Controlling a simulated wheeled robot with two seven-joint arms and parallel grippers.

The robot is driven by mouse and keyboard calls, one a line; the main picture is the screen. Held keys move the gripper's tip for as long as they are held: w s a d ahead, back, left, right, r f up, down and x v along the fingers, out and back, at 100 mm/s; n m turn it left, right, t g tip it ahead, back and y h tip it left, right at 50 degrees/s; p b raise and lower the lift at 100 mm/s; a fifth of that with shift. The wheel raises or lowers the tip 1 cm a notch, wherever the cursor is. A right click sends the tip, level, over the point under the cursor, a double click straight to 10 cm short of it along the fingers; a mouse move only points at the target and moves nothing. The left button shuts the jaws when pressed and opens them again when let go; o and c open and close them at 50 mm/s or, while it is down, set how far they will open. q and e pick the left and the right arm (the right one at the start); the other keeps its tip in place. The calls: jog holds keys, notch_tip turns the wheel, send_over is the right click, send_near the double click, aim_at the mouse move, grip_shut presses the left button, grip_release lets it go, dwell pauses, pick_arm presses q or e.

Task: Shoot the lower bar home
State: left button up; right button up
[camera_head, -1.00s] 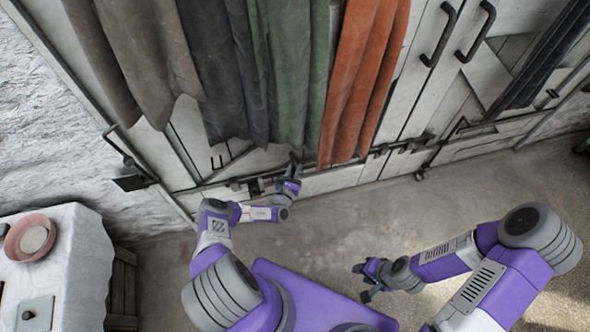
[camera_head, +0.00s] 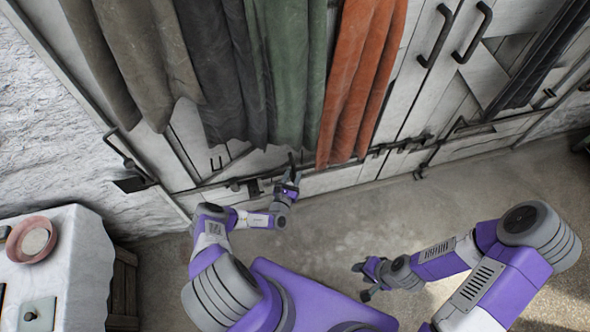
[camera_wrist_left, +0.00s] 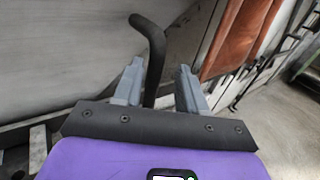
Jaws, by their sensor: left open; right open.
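The lower bar (camera_head: 240,184) is a dark metal bolt running along the bottom of the pale doors, below the hanging cloths. Its black bent handle (camera_head: 292,160) sticks up by my left gripper (camera_head: 290,182). In the left wrist view the handle (camera_wrist_left: 153,48) rises between the two grey fingers of my left gripper (camera_wrist_left: 160,72). The fingers are open, with a gap on the right side of the handle; whether the left finger touches it I cannot tell. My right gripper (camera_head: 366,280) is open and empty, above the floor, well away from the doors.
Grey, green and orange cloths (camera_head: 355,80) hang over the doors close above my left gripper. Two black pull handles (camera_head: 473,32) are at upper right. A white-covered table (camera_head: 75,260) with a pink bowl (camera_head: 32,240) stands at left. The floor (camera_head: 345,225) before the doors is clear.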

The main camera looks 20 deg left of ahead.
pick_arm(q)
jog(key=shift+s+d+p, duration=0.15)
jog(key=shift+s+p, duration=0.15)
jog(key=shift+s, duration=0.9)
jog(key=shift+s+d+p, duration=0.15)
jog(key=shift+s+p, duration=0.1)
jog(key=shift+s, duration=0.9)
jog(key=s+d+r+m+g+h, duration=0.25)
jog(key=d+m+h, duration=0.4)
jog(key=d, duration=0.35)
jog(key=s+d+r+m+g+h, duration=0.1)
jog(key=d+r+m+g+h, duration=0.3)
jog(key=d+h, duration=0.45)
jog(key=s+d+m+g+y, duration=0.1)
jog(key=s+d+m+g, duration=0.2)
jog(key=s+m+g, duration=0.5)
jog(key=s+d+m+g+y, duration=0.2)
jog(key=s+m+g, duration=0.4)
jog(key=s, duration=0.4)
jog(key=a+r+m+t+y, duration=0.3)
jog(key=a+r+m+y, duration=0.2)
jog(key=m, duration=0.5)
jog(key=shift+s+a+r+y, duration=0.4)
jog(key=shift+s+a+y, duration=0.1)
jog(key=shift+a, duration=0.4)
